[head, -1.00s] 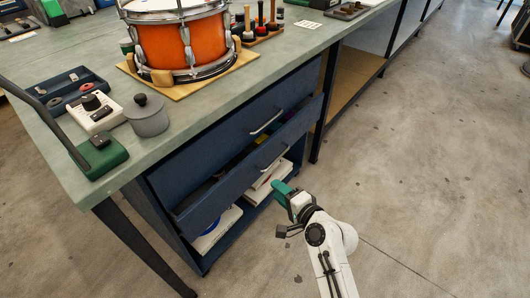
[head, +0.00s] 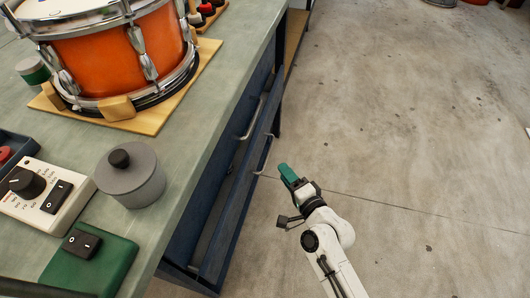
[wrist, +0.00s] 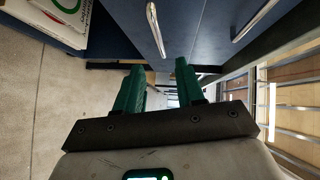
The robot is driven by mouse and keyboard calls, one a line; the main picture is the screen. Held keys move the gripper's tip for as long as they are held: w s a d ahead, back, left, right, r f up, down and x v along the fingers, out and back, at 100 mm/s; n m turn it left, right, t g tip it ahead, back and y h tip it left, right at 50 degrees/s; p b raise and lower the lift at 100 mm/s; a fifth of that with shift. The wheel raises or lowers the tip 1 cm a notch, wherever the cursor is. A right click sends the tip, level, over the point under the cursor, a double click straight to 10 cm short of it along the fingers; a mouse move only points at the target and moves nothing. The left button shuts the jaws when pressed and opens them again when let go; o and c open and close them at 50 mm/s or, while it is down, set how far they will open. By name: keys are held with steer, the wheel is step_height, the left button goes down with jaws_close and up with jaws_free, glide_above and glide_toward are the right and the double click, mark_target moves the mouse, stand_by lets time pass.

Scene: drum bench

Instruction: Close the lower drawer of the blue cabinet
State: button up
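The blue cabinet (head: 186,232) stands under the bench. Its lower drawer (head: 232,212) is pulled out, with a dark gap behind its front panel. The lower drawer's silver handle (head: 266,158) also shows in the wrist view (wrist: 154,28), ahead of the fingers. The upper drawer's handle (head: 253,119) is above it in the head view and to the right in the wrist view (wrist: 256,18). My gripper (head: 286,172) has green fingers, which stand apart and empty in the wrist view (wrist: 159,66). In the head view it is just right of the lower handle; contact is not visible.
The bench top (head: 190,165) overhangs the cabinet and carries an orange drum (head: 115,55), a grey lidded pot (head: 131,180) and a green switch box (head: 90,265). White books (wrist: 62,15) lie on the cabinet's bottom shelf.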

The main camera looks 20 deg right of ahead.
steer(key=w+a+f, duration=0.1)
steer(key=w, duration=0.8)
steer(key=shift+a+f, duration=0.15)
steer(key=shift+a, duration=0.05)
steer(key=shift+w, duration=0.1)
steer(key=shift+c, duration=0.4)
jaws_close()
